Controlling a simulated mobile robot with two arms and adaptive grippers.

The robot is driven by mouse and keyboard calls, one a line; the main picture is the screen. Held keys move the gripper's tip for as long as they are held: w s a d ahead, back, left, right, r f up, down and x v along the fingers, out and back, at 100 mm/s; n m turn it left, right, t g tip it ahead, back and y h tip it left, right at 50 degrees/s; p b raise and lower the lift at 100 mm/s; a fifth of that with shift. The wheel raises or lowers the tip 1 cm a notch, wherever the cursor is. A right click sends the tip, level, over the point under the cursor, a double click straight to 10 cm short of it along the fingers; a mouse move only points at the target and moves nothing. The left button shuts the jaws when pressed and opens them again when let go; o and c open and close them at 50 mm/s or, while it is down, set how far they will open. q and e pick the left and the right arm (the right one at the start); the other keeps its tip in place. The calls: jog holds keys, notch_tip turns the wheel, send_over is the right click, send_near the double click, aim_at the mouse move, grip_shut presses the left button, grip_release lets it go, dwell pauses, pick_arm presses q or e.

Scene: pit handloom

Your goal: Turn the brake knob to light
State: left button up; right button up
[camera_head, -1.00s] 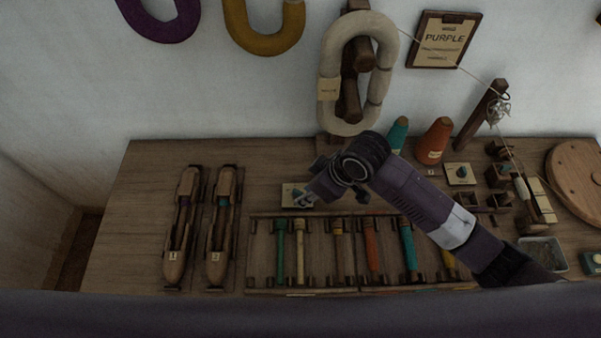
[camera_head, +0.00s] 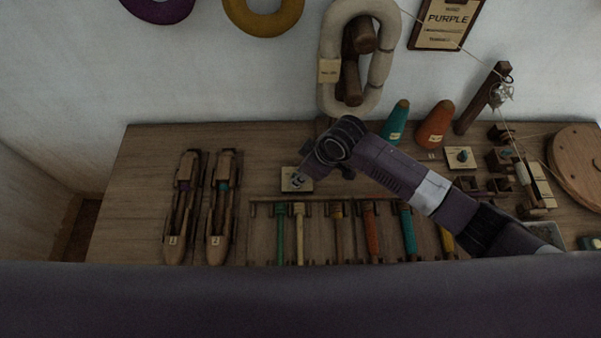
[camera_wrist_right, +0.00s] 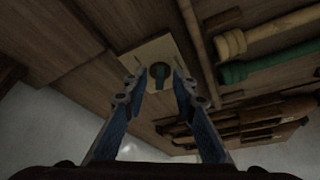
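A pale square plate (camera_head: 288,186) lies on the bench, left of centre in the head view, mostly under my right gripper (camera_head: 299,180). In the right wrist view the plate (camera_wrist_right: 138,52) carries a small round dark knob with a teal bar (camera_wrist_right: 160,72). My right gripper (camera_wrist_right: 159,86) is open there, one finger on each side of the knob. I cannot tell whether the fingers touch it. Any markings on the plate are unreadable. A second pale plate with a blue knob (camera_head: 462,155) sits further right. My left gripper is not in view.
A rack (camera_head: 265,200) of colored bobbins lies in front of the plate. Two numbered wooden shuttles (camera_head: 173,215) (camera_head: 218,215) lie to the left. A cream yarn hank (camera_head: 329,45) hangs behind; teal (camera_head: 397,122) and orange (camera_head: 435,125) cones stand right of my arm.

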grip_shut()
jog(key=shift+s+a+r+m+p, duration=0.15)
jog(key=shift+m+p, duration=0.25)
jog(key=shift+p, duration=0.5)
jog(key=m+p, duration=0.2)
jog(key=m+t+h+p, duration=0.1)
jog(key=m+p, duration=0.1)
jog(key=p, duration=0.1)
jog(key=m+p, duration=0.1)
jog(key=p, duration=0.1)
jog(key=shift+s+a+r+m+t+h, duration=0.1)
jog(key=shift+s+a+m+t+h, duration=0.05)
jog(key=shift+a+m+t+h, duration=0.2)
jog(key=shift+m+h+p, duration=0.45)
jog(key=shift+m+p, duration=0.4)
jog(key=shift+m, duration=0.4)
jog(key=shift+f+m+t+h+p, duration=0.15)
jog(key=shift+m+h, duration=0.15)
jog(key=shift+m, duration=0.4)
jog(key=shift+f+m+t+h+p, duration=0.15)
jog(key=shift+m+h, duration=0.15)
jog(key=shift+m, duration=0.4)
jog(key=shift+r, duration=0.1)
